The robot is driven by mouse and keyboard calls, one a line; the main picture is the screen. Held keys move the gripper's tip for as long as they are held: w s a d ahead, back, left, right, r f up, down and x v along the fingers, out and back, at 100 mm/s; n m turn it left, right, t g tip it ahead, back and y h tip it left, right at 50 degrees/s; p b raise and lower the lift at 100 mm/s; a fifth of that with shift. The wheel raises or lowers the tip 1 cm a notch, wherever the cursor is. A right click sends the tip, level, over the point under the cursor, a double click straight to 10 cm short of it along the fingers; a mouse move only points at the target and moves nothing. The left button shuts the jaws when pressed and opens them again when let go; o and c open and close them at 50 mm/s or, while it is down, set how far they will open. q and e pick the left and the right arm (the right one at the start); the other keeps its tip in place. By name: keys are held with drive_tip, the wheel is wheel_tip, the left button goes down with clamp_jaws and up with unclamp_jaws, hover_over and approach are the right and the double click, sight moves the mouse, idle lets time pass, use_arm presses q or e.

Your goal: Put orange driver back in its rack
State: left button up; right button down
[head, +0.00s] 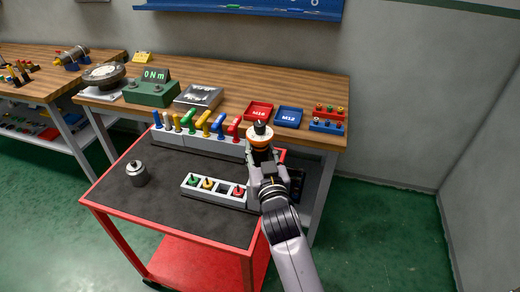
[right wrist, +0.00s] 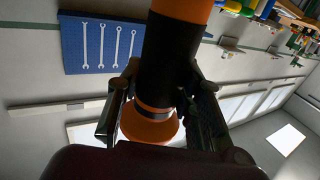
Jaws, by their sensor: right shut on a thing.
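The orange driver (head: 261,138), with a black top, is upright in my right gripper (head: 264,160) above the right side of the cart. In the right wrist view the fingers (right wrist: 163,100) close on the driver's black section, with orange (right wrist: 150,128) showing on both sides of it. The white rack (head: 207,198) lies on the cart, left of and below the gripper. It holds a green, a yellow and a red driver, with an empty dark slot between yellow and red. The driver's lower end is hidden by the gripper. My left gripper is out of view.
A red cart (head: 122,209) has a dark top with a metal cylinder (head: 137,174) at its left. Behind the rack stands a holder (head: 197,141) of several coloured-handled tools. The wooden bench (head: 240,82) behind carries red and blue trays (head: 289,116) and a green torque display (head: 152,92).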

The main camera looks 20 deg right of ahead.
drive_tip(key=shift+a+f+b, duration=0.15)
drive_tip(key=shift+f+b, duration=0.35)
drive_tip(key=shift+f, duration=0.2)
drive_tip(key=shift+a+f+b, duration=0.1)
drive_tip(key=shift+f+b, duration=0.4)
drive_tip(key=shift+f, duration=0.15)
idle(0.8)
drive_tip(key=shift+s+f, duration=0.1)
idle(0.8)
